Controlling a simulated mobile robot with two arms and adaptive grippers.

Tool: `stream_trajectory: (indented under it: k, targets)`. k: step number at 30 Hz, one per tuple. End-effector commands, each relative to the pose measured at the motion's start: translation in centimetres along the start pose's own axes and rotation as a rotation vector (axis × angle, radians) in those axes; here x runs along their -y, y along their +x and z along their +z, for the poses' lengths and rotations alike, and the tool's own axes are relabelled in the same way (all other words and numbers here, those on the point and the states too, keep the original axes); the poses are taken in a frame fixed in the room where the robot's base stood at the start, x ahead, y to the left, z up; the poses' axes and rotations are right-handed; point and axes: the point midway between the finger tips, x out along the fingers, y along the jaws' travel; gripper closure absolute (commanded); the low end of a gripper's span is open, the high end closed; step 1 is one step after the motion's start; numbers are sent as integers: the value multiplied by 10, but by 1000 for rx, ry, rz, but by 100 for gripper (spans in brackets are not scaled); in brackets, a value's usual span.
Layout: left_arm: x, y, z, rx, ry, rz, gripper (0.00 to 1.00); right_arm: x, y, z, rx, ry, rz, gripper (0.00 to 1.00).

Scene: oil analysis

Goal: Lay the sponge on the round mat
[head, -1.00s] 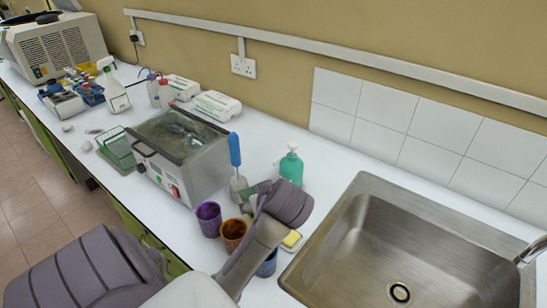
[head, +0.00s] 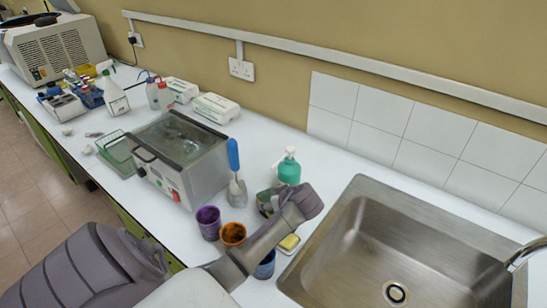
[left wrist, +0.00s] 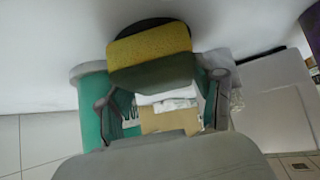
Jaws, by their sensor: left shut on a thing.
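My left gripper (head: 270,203) is shut on the sponge (left wrist: 148,45), which has a yellow layer and a dark green layer, as the left wrist view shows. In the head view the wrist covers most of the gripper and sponge, above the counter between the green pump bottle and the cups. A dark rounded edge (left wrist: 152,23), probably the round mat, shows just past the sponge in the left wrist view. The sponge hides most of it, and I cannot tell whether they touch. My right gripper is not in view.
The green pump bottle (head: 289,170) stands close behind the gripper. A blue-handled tool (head: 234,158), a purple cup (head: 208,222), an orange cup (head: 233,234) and a blue cup (head: 265,264) stand around it. A yellow block (head: 289,242) lies beside the sink (head: 350,215).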

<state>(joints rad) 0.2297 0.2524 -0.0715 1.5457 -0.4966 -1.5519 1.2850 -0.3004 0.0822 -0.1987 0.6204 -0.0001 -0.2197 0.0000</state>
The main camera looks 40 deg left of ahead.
Motion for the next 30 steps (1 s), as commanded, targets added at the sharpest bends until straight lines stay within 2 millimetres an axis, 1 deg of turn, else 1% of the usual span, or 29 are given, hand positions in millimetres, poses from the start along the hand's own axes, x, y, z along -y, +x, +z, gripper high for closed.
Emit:
stream_trajectory:
  k: [3, 14, 15, 16, 25, 27, 30]
  targets:
    - [0, 5, 5, 0, 1, 0, 45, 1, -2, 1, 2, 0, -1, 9]
    - [0, 8, 9, 1, 0, 1, 45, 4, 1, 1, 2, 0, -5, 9]
    - [0, 8, 8, 1, 0, 1, 27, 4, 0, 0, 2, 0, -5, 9]
    - [0, 7, 8, 1, 0, 1, 23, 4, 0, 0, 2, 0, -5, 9]
    - [0, 7, 7, 0, 0, 1, 23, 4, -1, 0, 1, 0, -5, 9]
    - [0, 4, 4, 0, 0, 1, 23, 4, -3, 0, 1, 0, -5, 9]
    - [-1, -6, 7, 1, -2, 5, 23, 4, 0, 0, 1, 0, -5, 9]
